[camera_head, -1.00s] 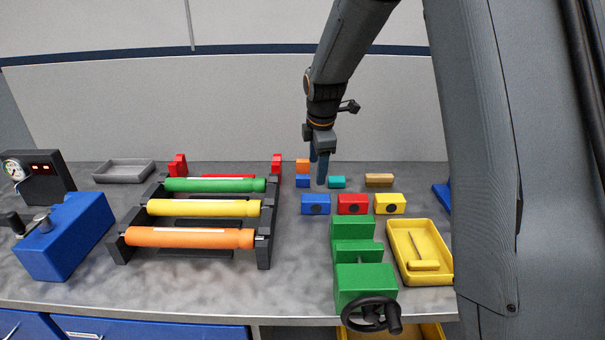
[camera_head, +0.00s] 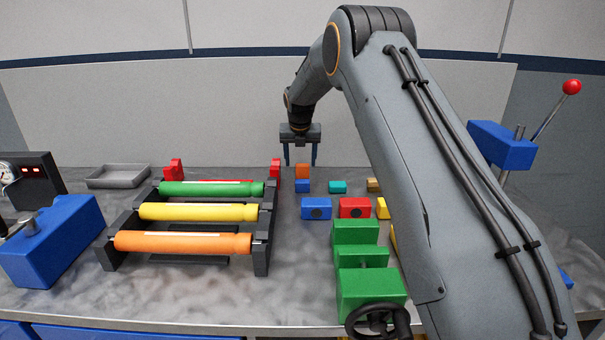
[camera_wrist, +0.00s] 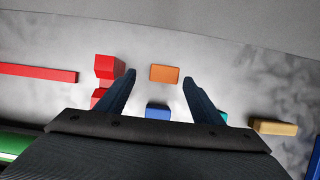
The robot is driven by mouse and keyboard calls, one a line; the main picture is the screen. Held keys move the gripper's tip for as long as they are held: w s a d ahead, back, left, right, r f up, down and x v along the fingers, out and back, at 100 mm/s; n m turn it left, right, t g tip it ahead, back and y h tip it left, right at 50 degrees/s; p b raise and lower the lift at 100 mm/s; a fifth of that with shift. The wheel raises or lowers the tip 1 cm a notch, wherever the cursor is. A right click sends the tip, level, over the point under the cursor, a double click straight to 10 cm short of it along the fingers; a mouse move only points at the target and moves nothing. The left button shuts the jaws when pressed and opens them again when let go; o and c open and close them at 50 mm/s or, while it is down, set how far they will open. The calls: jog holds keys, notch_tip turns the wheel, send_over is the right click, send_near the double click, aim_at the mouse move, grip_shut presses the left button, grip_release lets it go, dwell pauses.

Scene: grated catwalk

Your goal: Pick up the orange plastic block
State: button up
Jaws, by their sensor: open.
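The orange plastic block (camera_head: 302,171) lies on the grey bench top toward the back, just behind a small blue block (camera_head: 302,186) in the head view. In the wrist view the orange block (camera_wrist: 164,73) shows between my fingertips, with a strip of bare bench between it and the blue block (camera_wrist: 158,112). My gripper (camera_head: 300,163) is open and empty, fingers pointing down, one finger to each side of the orange block in the picture. It looks to be above the bench; I cannot tell its exact height.
A rack of coloured rollers (camera_head: 205,211) stands to the left, with red blocks (camera_wrist: 108,67) close by the left finger. A teal block (camera_head: 337,187), a tan block (camera_wrist: 272,126) and a green vise (camera_head: 370,286) are to the right. Bare bench lies behind the orange block.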

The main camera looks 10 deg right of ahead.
aim_at(302, 166)
jog(key=shift+d+p+x, duration=0.2)
jog(key=shift+p+x, duration=0.3)
jog(key=shift+x, duration=0.85)
jog(key=shift+d+p+x, duration=0.15)
jog(key=shift+p+x, duration=0.35)
jog(key=shift+x, duration=0.9)
jog(key=shift+s, duration=0.1)
jog(key=c, duration=1.2)
